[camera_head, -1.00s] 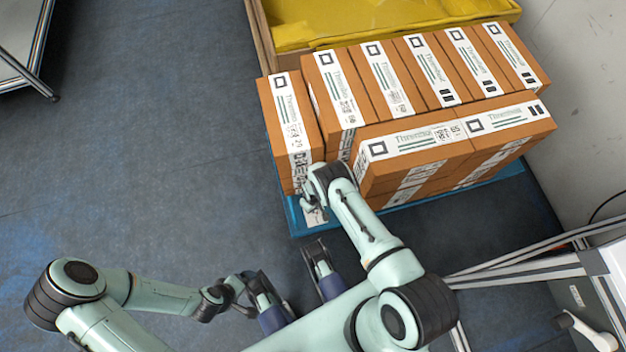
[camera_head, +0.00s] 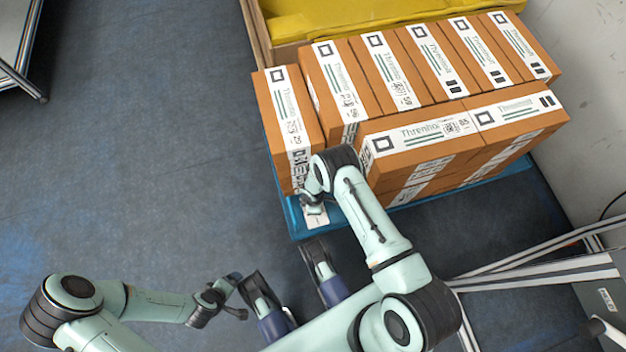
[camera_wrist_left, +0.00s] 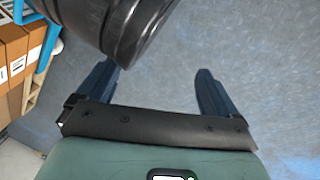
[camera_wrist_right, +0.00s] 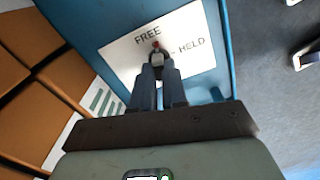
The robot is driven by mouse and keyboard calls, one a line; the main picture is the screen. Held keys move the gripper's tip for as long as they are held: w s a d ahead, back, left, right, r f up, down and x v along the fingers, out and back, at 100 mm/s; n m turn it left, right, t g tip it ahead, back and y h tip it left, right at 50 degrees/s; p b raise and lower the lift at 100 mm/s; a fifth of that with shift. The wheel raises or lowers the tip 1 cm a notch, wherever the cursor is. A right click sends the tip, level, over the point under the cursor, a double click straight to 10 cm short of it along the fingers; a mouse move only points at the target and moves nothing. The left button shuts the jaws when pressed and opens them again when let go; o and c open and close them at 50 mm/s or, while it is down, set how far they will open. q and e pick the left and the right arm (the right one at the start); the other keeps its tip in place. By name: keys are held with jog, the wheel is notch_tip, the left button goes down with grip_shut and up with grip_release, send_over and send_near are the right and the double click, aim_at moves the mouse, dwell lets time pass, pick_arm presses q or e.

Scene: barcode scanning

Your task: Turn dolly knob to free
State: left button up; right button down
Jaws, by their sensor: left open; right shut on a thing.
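The red mark points toward the word FREE. My right gripper (camera_wrist_right: 158,66) is shut on the knob, partly hiding it. In the head view, my right gripper (camera_head: 312,200) is at the near left corner of the blue dolly (camera_head: 298,222), over the label. My left gripper (camera_wrist_left: 154,72) is open and empty above the floor. In the head view it (camera_head: 239,297) is low on the left.
Orange-brown boxes (camera_head: 410,148) stand packed on the dolly, close beside my right wrist. A yellow-lined bin (camera_head: 360,15) is behind them. A metal frame (camera_head: 540,272) is at the lower right. The floor on the left (camera_head: 150,150) is clear.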

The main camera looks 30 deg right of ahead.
pick_arm(q)
jog(key=shift+s+f+g, duration=0.3)
jog(key=shift+s+f, duration=0.3)
jog(key=shift+s, duration=0.1)
pick_arm(e)
jog(key=shift+a+n, duration=0.1)
jog(key=shift+n, duration=0.7)
pick_arm(q)
jog(key=shift+a, duration=0.1)
pick_arm(e)
jog(key=c, duration=1.2)
grip_release()
jog(key=shift+o, duration=0.2)
